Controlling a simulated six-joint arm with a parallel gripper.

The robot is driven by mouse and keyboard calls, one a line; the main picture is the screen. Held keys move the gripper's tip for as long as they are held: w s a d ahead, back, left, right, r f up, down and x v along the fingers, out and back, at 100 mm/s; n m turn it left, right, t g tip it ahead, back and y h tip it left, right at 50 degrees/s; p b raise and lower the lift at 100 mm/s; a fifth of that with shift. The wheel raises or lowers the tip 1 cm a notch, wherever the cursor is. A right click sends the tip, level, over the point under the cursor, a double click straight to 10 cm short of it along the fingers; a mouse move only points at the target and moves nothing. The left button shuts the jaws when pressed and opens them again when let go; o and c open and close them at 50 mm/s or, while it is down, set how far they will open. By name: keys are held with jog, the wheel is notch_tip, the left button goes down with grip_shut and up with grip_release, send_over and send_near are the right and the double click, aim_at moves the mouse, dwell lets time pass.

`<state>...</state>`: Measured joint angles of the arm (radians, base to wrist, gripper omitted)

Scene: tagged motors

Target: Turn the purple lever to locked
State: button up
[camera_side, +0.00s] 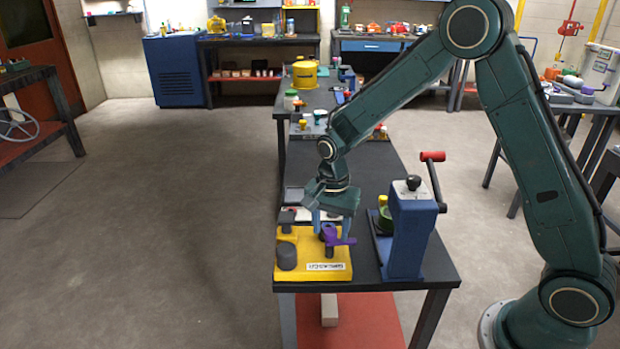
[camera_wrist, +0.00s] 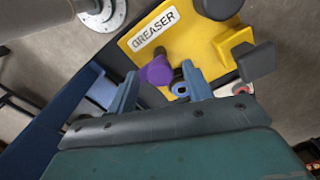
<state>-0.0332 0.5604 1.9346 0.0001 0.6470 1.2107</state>
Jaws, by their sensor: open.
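The purple lever (camera_side: 340,240) sits on the yellow base (camera_side: 290,268) of the greaser, near its right side. In the wrist view the purple lever (camera_wrist: 157,72) shows its rounded end between my two finger tips. My gripper (camera_side: 331,230) points down over the lever; in the wrist view my gripper (camera_wrist: 160,74) is open, with a finger on each side of the lever. I cannot tell whether either finger touches it. The yellow base (camera_wrist: 190,45) carries a white GREASER label (camera_wrist: 153,28). Part of the lever is hidden by my fingers in the side view.
A dark grey cylinder (camera_side: 287,256) stands on the base left of the lever. A blue press (camera_side: 408,235) with a red-handled crank (camera_side: 433,157) stands close on the right. More tagged devices and a yellow pot (camera_side: 304,74) lie farther back along the benches.

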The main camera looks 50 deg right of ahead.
jog(key=c, duration=1)
jog(key=shift+o, duration=0.2)
jog(key=shift+n, duration=0.5)
jog(key=n, duration=0.3)
jog(key=shift+r+n, duration=0.1)
jog(key=shift+n, duration=0.2)
jog(key=n, duration=1.3)
jog(key=shift+w, duration=0.1)
jog(key=shift+n, duration=0.3)
